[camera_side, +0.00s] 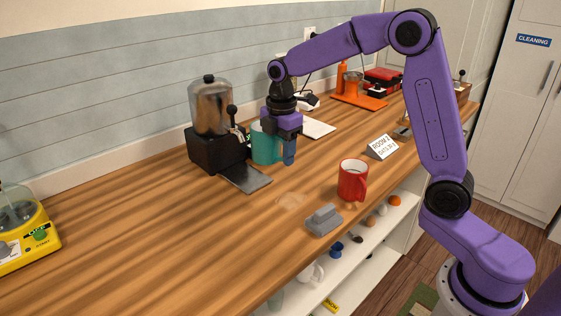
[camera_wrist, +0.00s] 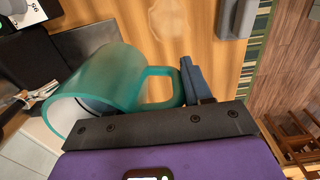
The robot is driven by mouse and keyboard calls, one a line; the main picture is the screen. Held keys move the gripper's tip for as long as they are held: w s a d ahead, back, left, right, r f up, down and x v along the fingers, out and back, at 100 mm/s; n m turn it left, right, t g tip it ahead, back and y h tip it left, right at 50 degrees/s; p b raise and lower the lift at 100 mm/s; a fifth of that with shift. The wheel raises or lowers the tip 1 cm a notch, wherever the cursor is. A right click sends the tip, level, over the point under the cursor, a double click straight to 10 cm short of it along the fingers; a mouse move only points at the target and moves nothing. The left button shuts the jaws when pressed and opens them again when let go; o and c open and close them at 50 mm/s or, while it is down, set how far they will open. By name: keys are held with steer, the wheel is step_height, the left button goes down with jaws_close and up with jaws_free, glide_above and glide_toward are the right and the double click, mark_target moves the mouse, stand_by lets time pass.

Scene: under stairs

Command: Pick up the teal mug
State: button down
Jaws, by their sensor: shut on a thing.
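The teal mug (camera_side: 265,144) stands on the wooden counter just right of the black dispenser, and looks upright in the side view. My gripper (camera_side: 289,147) is over the mug from above, with a blue finger down at its handle side. In the wrist view the mug (camera_wrist: 115,78) fills the left middle, its open rim toward the lower left and its handle toward the right. The gripper (camera_wrist: 190,80) is shut on the mug, at or near the handle; the exact contact is partly hidden. I cannot tell whether the mug's base touches the counter.
The black dispenser (camera_side: 215,145) with its flat plate (camera_side: 245,177) is close to the mug's left. A red mug (camera_side: 353,180), a grey block (camera_side: 324,219) and a "ROOM" sign (camera_side: 383,147) stand to the right. The counter's left middle (camera_side: 130,220) is clear.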

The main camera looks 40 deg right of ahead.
steer(key=shift+r, duration=2.25)
steer(key=shift+r, duration=0.1)
steer(key=c, duration=1.1)
jaws_free()
steer(key=shift+c, duration=0.2)
jaws_close()
steer(key=w+d+f+m, duration=0.2)
steer(key=d+f+m, duration=0.6)
steer(key=d+m, duration=0.75)
steer(key=shift+s+a+f+m, duration=0.1)
steer(key=shift+a+f+m, duration=0.35)
steer(key=shift+f, duration=0.85)
steer(key=shift+s+a+f+m, duration=0.1)
steer(key=shift+a+f+m, duration=0.3)
steer(key=shift+f, duration=0.95)
steer(key=shift+s+a+f+m, duration=0.1)
steer(key=shift+a+f+m, duration=0.35)
steer(key=shift+f, duration=0.85)
